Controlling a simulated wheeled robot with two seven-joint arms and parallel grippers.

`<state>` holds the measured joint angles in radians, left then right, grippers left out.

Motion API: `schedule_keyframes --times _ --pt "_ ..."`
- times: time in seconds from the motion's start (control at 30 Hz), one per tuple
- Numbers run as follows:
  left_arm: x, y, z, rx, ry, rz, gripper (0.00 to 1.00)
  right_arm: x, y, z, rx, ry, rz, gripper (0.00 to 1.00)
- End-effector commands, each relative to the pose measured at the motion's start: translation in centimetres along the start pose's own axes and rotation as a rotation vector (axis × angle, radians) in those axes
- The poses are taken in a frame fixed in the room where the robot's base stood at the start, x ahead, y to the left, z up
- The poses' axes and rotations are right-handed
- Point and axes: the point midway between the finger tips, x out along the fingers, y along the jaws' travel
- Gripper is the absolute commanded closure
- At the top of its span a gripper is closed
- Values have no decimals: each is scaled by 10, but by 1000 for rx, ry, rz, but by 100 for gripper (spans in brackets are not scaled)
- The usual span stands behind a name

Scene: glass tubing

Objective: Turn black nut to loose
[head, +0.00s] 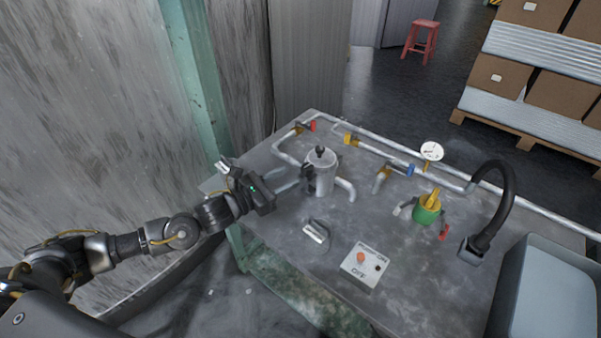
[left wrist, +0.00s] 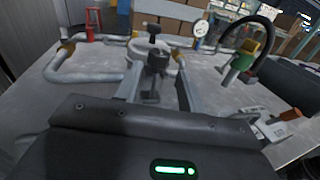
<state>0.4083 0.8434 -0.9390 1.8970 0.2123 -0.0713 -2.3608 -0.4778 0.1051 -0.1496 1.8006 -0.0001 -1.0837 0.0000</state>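A grey metal canister (head: 324,180) stands on the table among the pipes. A black nut (head: 307,173) sits on its side facing my left gripper, and a black knob (head: 320,151) is on its lid. My left gripper (head: 297,179) reaches in from the left, close to the nut. In the left wrist view the fingers (left wrist: 158,80) are apart, with the black nut (left wrist: 157,62) between and just beyond their tips. I cannot tell whether either finger touches it. My right gripper is not in view.
Pipes with red, yellow and blue valve handles (head: 350,140) run behind the canister. A gauge (head: 431,151), a green and yellow valve (head: 427,208), a black hose (head: 497,205) and a switch box (head: 364,266) stand to the right. A metal block (head: 316,233) lies in front.

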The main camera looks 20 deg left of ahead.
Motion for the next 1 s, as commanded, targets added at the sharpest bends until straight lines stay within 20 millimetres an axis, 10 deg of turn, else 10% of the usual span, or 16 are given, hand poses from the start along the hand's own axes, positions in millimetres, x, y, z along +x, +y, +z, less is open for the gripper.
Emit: schedule_keyframes --times 0.3,0.7,1.0 --pt "47 0 -1 -1 -1 0 61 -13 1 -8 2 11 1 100" --pt "54 0 0 -1 1 0 61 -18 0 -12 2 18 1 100" --pt "54 0 0 -1 0 0 93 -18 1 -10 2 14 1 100"
